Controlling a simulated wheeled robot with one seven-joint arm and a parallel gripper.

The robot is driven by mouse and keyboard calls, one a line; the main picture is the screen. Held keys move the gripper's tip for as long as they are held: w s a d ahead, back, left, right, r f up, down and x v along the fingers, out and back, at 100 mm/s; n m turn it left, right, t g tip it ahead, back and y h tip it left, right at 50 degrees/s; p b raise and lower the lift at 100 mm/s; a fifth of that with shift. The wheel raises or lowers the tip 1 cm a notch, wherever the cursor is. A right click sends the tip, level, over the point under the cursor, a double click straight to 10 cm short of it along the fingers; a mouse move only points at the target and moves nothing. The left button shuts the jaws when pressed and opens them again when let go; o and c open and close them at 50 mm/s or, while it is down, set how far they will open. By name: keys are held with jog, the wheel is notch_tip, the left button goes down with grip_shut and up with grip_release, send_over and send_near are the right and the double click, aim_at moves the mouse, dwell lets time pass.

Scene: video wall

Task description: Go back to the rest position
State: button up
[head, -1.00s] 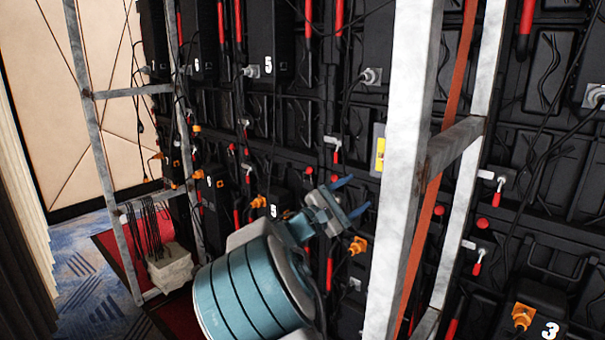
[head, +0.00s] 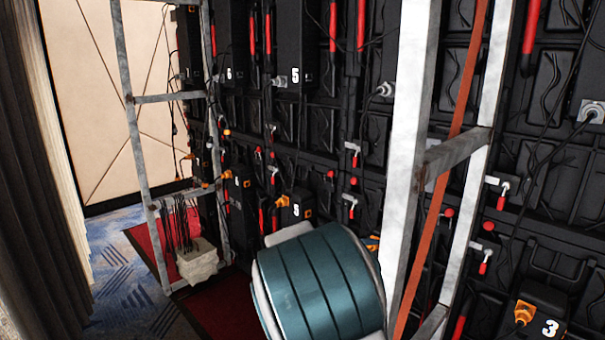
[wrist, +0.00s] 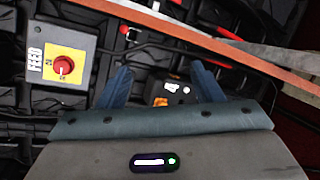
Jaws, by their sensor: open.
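My gripper (wrist: 155,88) shows in the wrist view with its two blue fingers spread apart. It is open, with nothing between the fingers. Beyond the fingers is a black box with an orange plug (wrist: 162,102) on the back of the video wall. In the head view my teal arm link (head: 318,285) fills the lower middle, and the gripper itself is hidden there. The black video wall panels (head: 345,120) stand behind the arm.
A grey metal frame post (head: 408,130) stands right of my arm, with an orange strap (head: 455,130) beside it. Another frame (head: 137,150) stands at left, near a pale block (head: 197,262) with cables. Carpet (head: 115,260) lies open at left.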

jog(key=s+a+f+m+g+y+p, duration=0.4)
jog(key=s+a+y, duration=0.3)
jog(key=s+a, duration=0.5)
jog(key=s+d+r+m+y, duration=0.3)
jog(key=s+d, duration=0.2)
jog(key=s, duration=0.4)
jog(key=s+d+r+m+y, duration=0.3)
jog(key=s+d, duration=0.3)
jog(key=s, duration=0.3)
jog(key=shift+r+m+p, duration=0.4)
jog(key=shift+m+p, duration=0.05)
jog(key=shift+m, duration=0.15)
jog(key=c, duration=0.5)
jog(key=shift+d, duration=0.15)
